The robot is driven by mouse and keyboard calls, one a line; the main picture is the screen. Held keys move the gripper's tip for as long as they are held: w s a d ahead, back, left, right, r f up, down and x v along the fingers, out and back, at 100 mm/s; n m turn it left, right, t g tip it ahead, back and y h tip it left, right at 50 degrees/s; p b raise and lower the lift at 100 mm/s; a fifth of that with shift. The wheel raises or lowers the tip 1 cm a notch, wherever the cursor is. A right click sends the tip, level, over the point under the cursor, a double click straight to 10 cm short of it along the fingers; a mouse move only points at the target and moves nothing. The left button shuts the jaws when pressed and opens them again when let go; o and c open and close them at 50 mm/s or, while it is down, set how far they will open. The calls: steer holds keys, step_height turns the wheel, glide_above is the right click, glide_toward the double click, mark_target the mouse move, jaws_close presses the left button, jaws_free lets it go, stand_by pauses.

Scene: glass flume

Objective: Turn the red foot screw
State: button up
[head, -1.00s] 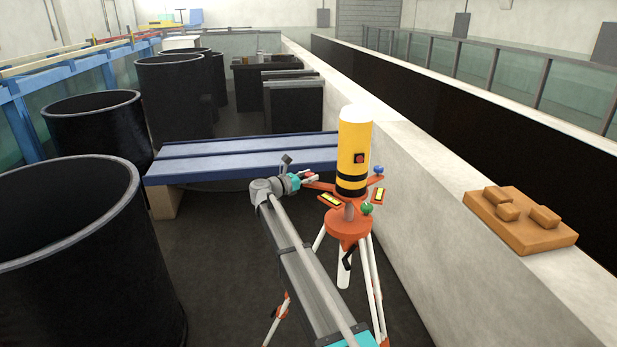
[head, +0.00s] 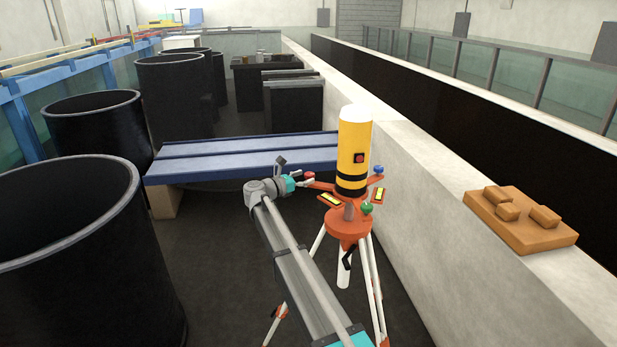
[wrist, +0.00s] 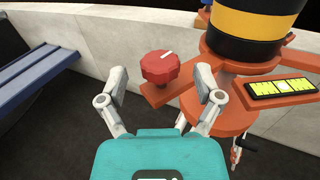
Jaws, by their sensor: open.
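The red foot screw (wrist: 160,68) is a lobed knob with a white mark on top, on the end of an orange arm of the tripod head. In the head view it (head: 309,175) sits left of the yellow and black instrument (head: 353,150). My gripper (wrist: 160,97) is open, its two fingers spread to either side in the wrist view, with the screw ahead of and between them, apart from both. In the head view my gripper (head: 299,180) is small, just left of the screw. The green screw (head: 366,209) and blue screw (head: 378,169) are on the other arms.
Yellow bubble levels (wrist: 280,88) lie on the orange tripod head (wrist: 222,122). A pale wall (head: 420,190) runs close behind on the right. A blue bench (head: 230,165) stands to the left. Black tanks (head: 70,250) fill the far left.

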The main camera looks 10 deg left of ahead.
steer(key=v, duration=1)
steer(key=shift+d, duration=0.15)
steer(key=w+d+r+n+t+y, duration=0.4)
steer(key=d+n+t+y, duration=0.35)
steer(key=n, duration=0.75)
steer(key=s+d+f+n+g+y+b, duration=0.1)
steer(key=s+d+f+n+g+y, duration=0.45)
steer(key=s+f+n, duration=0.55)
steer(key=s+d+f+n+g+y+b, duration=0.1)
steer(key=s+d+f+n+g+y, duration=0.5)
steer(key=n, duration=0.8)
steer(key=s+d+f+n+g+h, duration=0.2)
steer(key=s+d+f+g, duration=0.2)
steer(key=s+d, duration=0.4)
steer(key=s+d+f+n+g+h, duration=0.3)
steer(key=s+d, duration=0.6)
steer(key=s, duration=0.3)
steer(key=shift+s+f+n+g+h+b, duration=0.15)
steer(key=shift+f+n+g+h+b, duration=0.2)
steer(key=shift+f+g, duration=0.25)
